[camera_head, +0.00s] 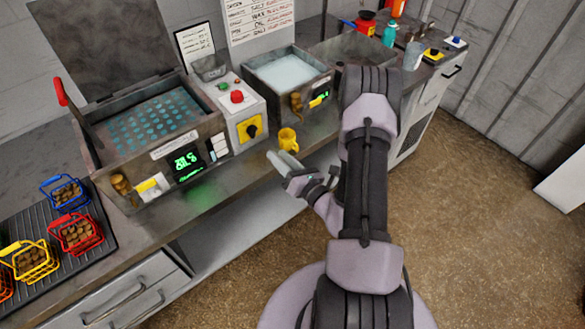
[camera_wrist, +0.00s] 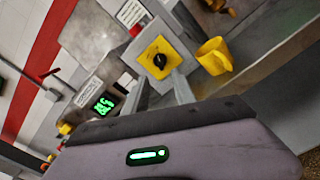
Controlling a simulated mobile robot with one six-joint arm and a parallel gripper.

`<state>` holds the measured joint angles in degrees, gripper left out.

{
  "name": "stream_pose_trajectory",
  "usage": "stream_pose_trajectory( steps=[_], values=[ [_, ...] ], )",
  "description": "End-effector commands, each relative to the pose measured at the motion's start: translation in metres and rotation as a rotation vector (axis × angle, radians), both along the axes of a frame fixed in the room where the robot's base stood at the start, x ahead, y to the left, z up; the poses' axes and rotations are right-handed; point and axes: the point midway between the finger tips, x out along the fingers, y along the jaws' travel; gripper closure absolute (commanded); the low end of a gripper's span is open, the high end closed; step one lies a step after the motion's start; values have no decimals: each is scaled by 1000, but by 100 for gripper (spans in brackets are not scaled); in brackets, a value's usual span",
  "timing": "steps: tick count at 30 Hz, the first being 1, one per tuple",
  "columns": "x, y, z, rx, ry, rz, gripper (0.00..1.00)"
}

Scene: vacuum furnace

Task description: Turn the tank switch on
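A black rotary switch (camera_head: 252,130) sits on a yellow plate on the front of a grey control box (camera_head: 229,115). The same switch shows in the wrist view (camera_wrist: 159,60), its slot orientation too small to tell. The box stands between a large lidded tank (camera_head: 104,147), with a lit green display, and a smaller tank (camera_head: 329,88). My gripper (camera_head: 284,166) is in front of the counter, below and right of the switch, apart from it. In the wrist view, its two pale fingers (camera_wrist: 163,88) are spread with an empty gap, pointing toward the yellow plate.
A yellow mug (camera_head: 288,139) stands on the counter edge close to my gripper, right of the switch. A red button (camera_head: 237,97) is higher on the box. Coloured baskets (camera_head: 76,233) sit on a dark mat at left.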

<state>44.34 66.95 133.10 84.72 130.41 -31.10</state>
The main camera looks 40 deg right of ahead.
Motion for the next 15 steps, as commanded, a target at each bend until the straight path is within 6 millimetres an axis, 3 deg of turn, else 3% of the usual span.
stream_pose_trajectory(
  steps=[3, 6, 15],
  values=[
    [-33, -3, 0, 3, 2, -7, 68],
    [-52, -3, 0, 2, 2, -5, 68],
    [-65, -2, 0, -1, -1, 2, 68]
  ],
)
